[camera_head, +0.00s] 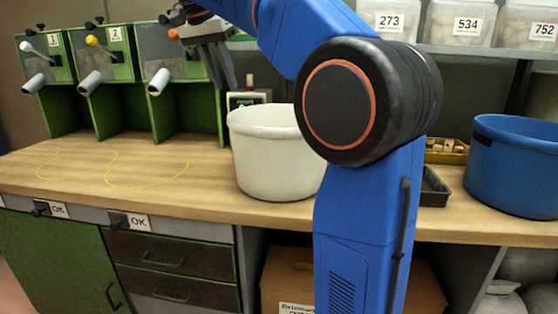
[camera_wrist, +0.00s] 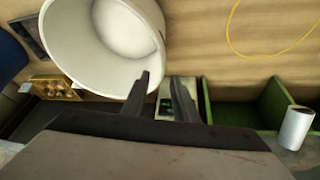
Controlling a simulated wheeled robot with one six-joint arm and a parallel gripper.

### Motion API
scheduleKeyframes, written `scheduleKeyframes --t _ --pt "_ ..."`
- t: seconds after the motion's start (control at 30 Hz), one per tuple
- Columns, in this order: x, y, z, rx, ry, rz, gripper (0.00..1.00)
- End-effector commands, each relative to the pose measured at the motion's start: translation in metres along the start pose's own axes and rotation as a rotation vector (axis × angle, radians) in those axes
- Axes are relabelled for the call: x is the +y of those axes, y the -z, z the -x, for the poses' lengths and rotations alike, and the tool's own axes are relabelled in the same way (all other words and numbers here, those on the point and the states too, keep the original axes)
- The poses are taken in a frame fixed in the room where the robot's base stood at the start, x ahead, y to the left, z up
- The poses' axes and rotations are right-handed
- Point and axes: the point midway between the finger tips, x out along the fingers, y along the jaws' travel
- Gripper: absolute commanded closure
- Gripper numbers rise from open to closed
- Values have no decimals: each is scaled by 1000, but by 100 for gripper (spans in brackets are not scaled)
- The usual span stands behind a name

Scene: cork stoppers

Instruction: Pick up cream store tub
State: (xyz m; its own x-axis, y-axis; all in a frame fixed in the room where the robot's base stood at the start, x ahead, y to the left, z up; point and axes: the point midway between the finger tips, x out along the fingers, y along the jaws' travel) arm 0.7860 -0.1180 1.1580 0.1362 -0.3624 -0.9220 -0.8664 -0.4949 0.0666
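The cream store tub (camera_head: 262,155) stands upright on the wooden bench, partly hidden on its right by my blue arm. In the wrist view its open top (camera_wrist: 75,48) fills the upper left, and it looks empty. My gripper (camera_head: 222,85) is above and behind the tub's left side in the head view, pointing down. In the wrist view its two fingers (camera_wrist: 161,84) are apart with nothing held between them. The left finger overlaps the tub's rim in that picture; I cannot tell whether it touches.
A blue tub (camera_head: 515,170) stands at the right. A yellow tray of corks (camera_head: 445,157) and a black tray (camera_head: 433,190) lie between the tubs. A small device (camera_head: 250,97) stands behind the cream tub. Green stalls (camera_head: 185,120) line the back left; the front-left bench is clear apart from yellow loops.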

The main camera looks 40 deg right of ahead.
Motion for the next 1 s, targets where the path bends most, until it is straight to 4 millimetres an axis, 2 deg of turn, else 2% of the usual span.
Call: scheduleKeyframes --t 0.3,0.67,1.0 --pt "1 0 -55 0 -2 0 74" --pt "0 -1 -81 0 -1 1 74" --pt "-2 -2 -121 0 -1 1 74"
